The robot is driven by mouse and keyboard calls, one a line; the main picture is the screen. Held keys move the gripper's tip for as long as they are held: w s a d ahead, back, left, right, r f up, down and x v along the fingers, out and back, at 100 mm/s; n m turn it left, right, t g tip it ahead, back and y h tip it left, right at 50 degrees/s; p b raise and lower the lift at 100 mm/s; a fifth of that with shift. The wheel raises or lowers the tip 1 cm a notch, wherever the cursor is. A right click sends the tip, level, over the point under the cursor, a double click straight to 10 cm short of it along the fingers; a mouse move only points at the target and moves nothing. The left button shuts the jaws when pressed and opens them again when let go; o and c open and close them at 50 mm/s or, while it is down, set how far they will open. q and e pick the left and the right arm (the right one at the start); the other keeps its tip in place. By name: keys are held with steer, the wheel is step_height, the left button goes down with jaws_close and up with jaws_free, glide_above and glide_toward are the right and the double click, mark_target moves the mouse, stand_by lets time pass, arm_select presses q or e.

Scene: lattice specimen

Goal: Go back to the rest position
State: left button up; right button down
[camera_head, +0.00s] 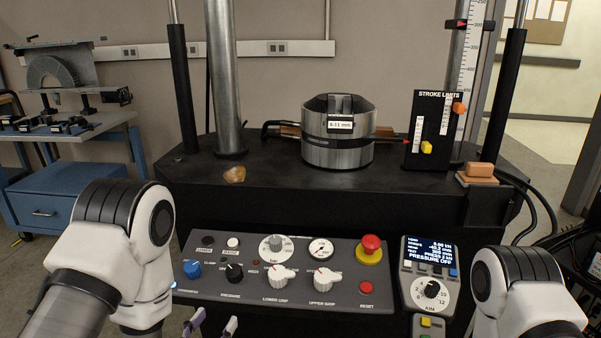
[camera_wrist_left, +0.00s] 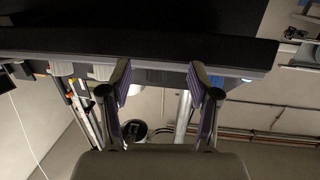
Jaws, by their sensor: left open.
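My left gripper (camera_head: 212,325) shows at the bottom edge of the head view, just below the front of the control panel (camera_head: 215,296). Only its two purple-padded fingertips are visible there, apart and with nothing between them. In the left wrist view the left gripper (camera_wrist_left: 160,75) has both fingers spread and empty, with a dark panel edge beyond them. My left arm comes in at the lower left of the head view. A white and black part of my right arm shows at the lower right; my right gripper is out of view.
The test machine's black table (camera_head: 265,185) carries a round metal grip (camera_head: 337,152), a stroke limits board (camera_head: 430,130) and a tan block (camera_head: 479,170). The panel has knobs and a red emergency button (camera_head: 371,245). A display box (camera_head: 430,252) stands right of it. A blue cabinet (camera_head: 50,205) stands left.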

arm_select(q)
steer(key=s+a+f+n+g+y, duration=0.1)
steer(key=s+a+f+g+y, duration=0.1)
steer(key=s+f+g, duration=0.65)
steer(key=s+a+f+n+g+y, duration=0.1)
steer(key=s+a+f+g, duration=0.25)
steer(key=s+f, duration=0.9)
steer(key=s+f+g, duration=0.4)
steer(key=s, duration=0.1)
step_height(320, 180, up, 15)
steer(key=p, duration=1.4)
steer(key=shift+d+f+n+g, duration=0.2)
steer(key=shift+n+g, duration=0.1)
steer(key=shift+n, duration=0.1)
